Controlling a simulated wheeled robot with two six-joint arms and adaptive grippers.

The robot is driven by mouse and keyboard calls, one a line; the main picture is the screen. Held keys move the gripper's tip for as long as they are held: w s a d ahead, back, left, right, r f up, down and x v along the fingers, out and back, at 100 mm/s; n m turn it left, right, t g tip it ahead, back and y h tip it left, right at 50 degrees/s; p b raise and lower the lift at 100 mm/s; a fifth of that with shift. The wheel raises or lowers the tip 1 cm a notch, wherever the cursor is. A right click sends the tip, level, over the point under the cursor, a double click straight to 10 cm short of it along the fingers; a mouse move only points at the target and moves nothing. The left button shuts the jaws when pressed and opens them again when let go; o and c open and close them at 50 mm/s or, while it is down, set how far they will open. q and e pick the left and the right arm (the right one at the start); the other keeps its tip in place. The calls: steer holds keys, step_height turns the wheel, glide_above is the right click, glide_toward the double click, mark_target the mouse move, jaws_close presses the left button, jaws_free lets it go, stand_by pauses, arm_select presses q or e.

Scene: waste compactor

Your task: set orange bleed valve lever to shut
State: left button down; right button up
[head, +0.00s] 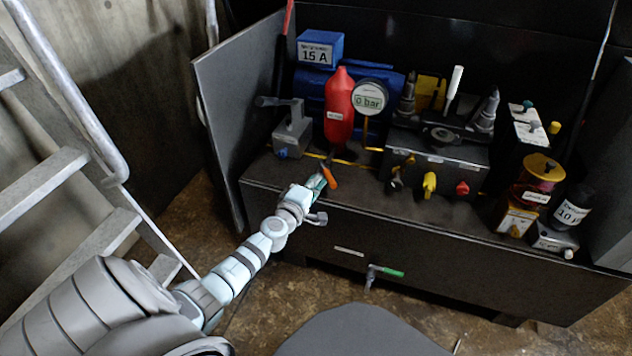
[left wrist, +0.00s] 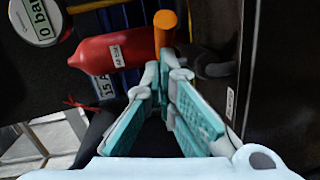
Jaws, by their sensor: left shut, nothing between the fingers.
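The orange bleed valve lever (head: 330,179) is at the front of the bench top, below the red accumulator bottle (head: 339,115), its free end tilted down to the right. In the left wrist view the lever (left wrist: 165,32) is just beyond my fingertips. My left gripper (head: 322,181) is shut and empty, right beside the lever. I cannot tell whether it touches it. The valve body is partly hidden. My right gripper is not in view.
A gauge (head: 370,98) reading 0 bar stands right of the bottle. A grey lever block (head: 292,132) stands to the left. A valve block with a yellow knob (head: 429,183) and a red knob (head: 462,188) is to the right. A green-handled tap (head: 388,271) is on the front panel.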

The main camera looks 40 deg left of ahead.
arm_select(q)
steer(key=shift+w+d+n+y+p, duration=0.15)
steer(key=shift+d+n+y+p, duration=0.2)
steer(key=shift+y, duration=0.15)
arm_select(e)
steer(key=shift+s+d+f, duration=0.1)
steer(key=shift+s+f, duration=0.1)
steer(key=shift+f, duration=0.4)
